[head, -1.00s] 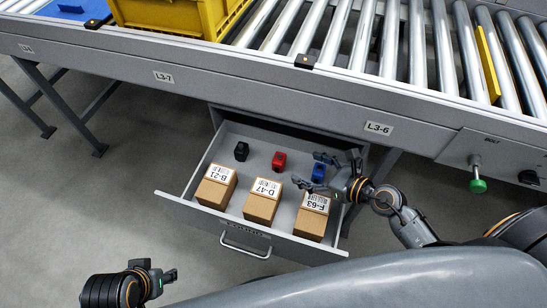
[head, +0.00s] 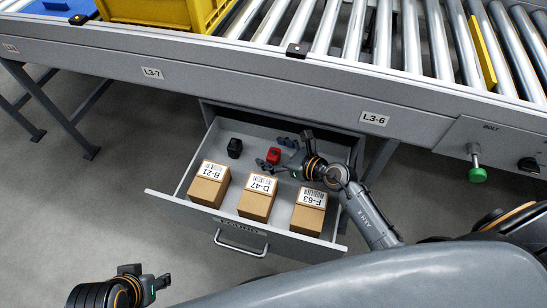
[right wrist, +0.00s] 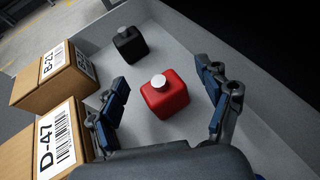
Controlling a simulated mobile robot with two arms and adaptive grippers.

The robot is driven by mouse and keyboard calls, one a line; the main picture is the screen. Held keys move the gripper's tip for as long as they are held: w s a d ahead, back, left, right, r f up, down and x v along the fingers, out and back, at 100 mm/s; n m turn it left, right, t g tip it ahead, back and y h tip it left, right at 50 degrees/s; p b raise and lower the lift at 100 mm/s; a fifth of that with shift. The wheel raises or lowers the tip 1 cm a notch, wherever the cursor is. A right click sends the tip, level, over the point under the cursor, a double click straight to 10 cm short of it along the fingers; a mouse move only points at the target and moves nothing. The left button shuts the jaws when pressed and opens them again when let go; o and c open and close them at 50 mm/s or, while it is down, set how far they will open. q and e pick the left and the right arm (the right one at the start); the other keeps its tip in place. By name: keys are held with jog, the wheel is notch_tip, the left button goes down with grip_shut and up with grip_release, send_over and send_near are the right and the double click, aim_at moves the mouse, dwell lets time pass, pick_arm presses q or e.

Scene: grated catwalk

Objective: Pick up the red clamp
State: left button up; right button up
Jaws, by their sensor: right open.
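The red object (head: 274,155) sits in the open grey drawer, behind the boxes. In the right wrist view it is a small red block-like body (right wrist: 166,97) with a round pale cap on top; it does not look like a clamp. My right gripper (head: 271,152) is open above the drawer, close to the red object. In the right wrist view its two blue-padded fingers (right wrist: 164,90) stand apart on either side of the object, with gaps showing. My left gripper (head: 154,279) is at the lower left, away from the drawer; its opening is unclear.
A similar black object (head: 235,148) stands left of the red one. A blue one is mostly hidden by my right arm. Cartons B-21 (head: 208,185), D-47 (head: 257,198) and F-63 (head: 309,212) line the drawer's front. The roller conveyor (head: 250,75) runs above the drawer.

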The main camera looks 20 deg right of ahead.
jog(key=c, duration=1.3)
